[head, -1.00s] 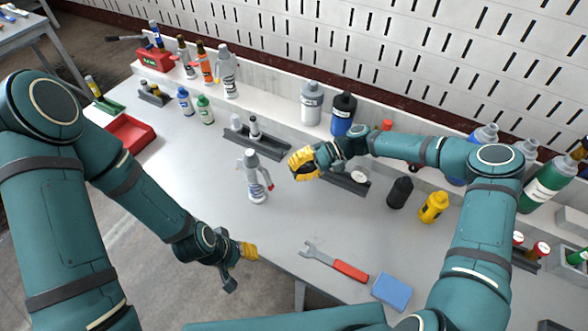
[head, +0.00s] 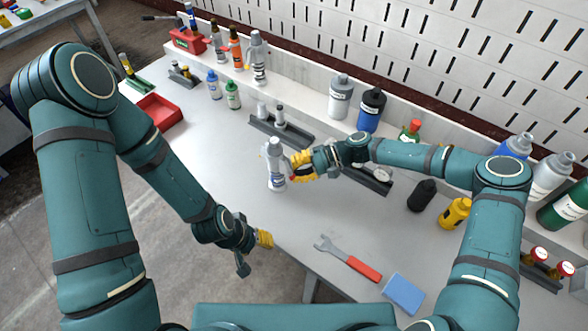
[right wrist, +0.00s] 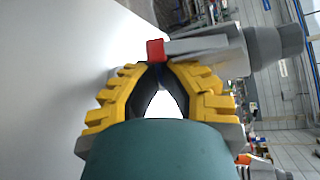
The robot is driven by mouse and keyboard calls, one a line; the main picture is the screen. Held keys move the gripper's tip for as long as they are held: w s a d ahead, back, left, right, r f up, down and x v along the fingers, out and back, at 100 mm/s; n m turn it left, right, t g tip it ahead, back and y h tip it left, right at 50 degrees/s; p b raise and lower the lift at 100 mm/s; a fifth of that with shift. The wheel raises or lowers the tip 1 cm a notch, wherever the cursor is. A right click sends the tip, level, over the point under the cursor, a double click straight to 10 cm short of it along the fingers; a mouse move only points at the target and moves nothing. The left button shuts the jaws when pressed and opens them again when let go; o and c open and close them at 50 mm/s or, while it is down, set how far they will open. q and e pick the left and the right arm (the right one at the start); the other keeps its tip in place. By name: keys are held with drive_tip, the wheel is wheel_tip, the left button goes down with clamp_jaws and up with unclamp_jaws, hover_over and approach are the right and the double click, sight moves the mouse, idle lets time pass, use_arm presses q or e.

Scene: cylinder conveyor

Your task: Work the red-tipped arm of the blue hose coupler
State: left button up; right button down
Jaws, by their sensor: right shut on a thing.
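The hose coupler (head: 273,163) stands upright on the grey table in the head view. It looks mostly grey, with some blue on its side. In the right wrist view its grey body (right wrist: 280,40) runs off to the right, and its arm's red tip (right wrist: 155,50) shows at my fingertips. My right gripper (head: 293,166) is at the coupler's right side, its yellow fingers (right wrist: 164,66) shut on the red-tipped arm; the exact contact is partly hidden. My left gripper (head: 264,238) hangs by the table's front edge, away from the coupler; its finger gap cannot be made out.
A dark tray (head: 293,136) with small cylinders lies behind the coupler. Another dark rack (head: 375,184) is under my right forearm. A wrench (head: 350,262) and blue block (head: 404,293) lie near the front. A red tray (head: 160,111) is at left. Table around the coupler's left is clear.

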use_arm(q)
drive_tip(key=shift+r, duration=0.1)
drive_tip(key=shift+w+r+p, duration=0.1)
drive_tip(key=shift+r+p, duration=0.15)
drive_tip(key=shift+p, duration=0.05)
use_arm(e)
drive_tip(key=shift+s+d+h, duration=0.1)
drive_tip(key=shift+s+h, duration=0.05)
drive_tip(key=shift+h, duration=0.15)
